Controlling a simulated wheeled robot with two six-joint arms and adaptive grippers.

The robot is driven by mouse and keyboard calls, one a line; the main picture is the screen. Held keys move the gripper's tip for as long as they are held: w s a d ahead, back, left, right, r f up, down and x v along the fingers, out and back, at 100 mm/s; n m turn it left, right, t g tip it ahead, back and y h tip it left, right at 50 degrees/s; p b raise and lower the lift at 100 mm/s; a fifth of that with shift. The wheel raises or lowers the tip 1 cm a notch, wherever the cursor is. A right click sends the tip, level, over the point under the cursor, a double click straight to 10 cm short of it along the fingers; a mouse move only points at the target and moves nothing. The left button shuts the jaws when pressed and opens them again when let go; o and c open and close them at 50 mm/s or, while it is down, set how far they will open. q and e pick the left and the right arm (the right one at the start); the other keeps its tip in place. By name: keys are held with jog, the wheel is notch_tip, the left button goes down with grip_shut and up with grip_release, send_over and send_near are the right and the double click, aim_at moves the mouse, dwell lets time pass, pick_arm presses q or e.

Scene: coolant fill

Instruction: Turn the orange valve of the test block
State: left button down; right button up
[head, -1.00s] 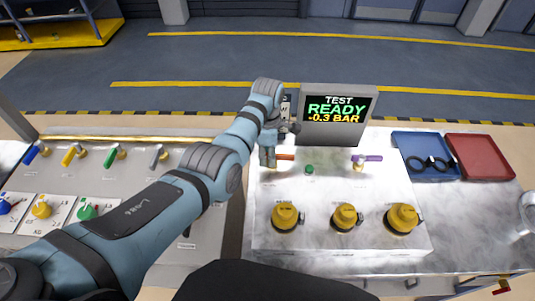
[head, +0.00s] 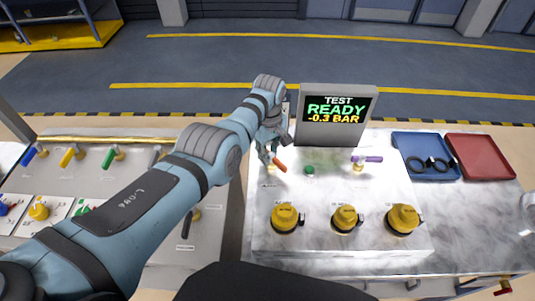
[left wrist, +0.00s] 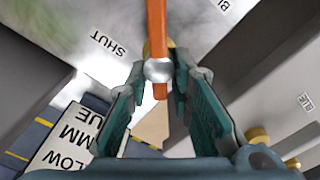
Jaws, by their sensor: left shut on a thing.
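The orange valve (head: 280,165) is on the white test block (head: 335,180), at its back left. Its lever points down and to the right in the head view. My left gripper (head: 270,150) is at the valve. In the left wrist view the orange lever (left wrist: 156,35) runs between the two fingers of my left gripper (left wrist: 158,95), which is shut on it. The word SHUT is printed on the block beside the lever. My right gripper is in neither view.
A screen (head: 336,108) reading TEST READY -0.3 BAR stands behind the block. A purple valve (head: 367,160), a green button (head: 310,170) and three yellow caps (head: 345,219) are on the block. Blue (head: 424,172) and red (head: 482,163) trays lie to the right.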

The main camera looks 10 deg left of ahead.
pick_arm(q)
jog(key=m, duration=0.3)
jog(key=shift+d+f+m+b, duration=0.2)
jog(key=shift+m+b, duration=0.1)
jog(key=shift+b, duration=0.1)
jog(key=shift+w+d+m+b, duration=0.1)
jog(key=shift+m+b, duration=0.05)
jog(key=shift+m, duration=0.75)
jog(key=shift+d+m+b, duration=0.1)
jog(key=shift+m+b, duration=0.05)
jog(key=shift+m, duration=0.75)
jog(key=c, duration=1.5)
grip_release()
jog(key=shift+c, duration=0.2)
jog(key=shift+r, duration=0.1)
jog(key=shift+r, duration=0.1)
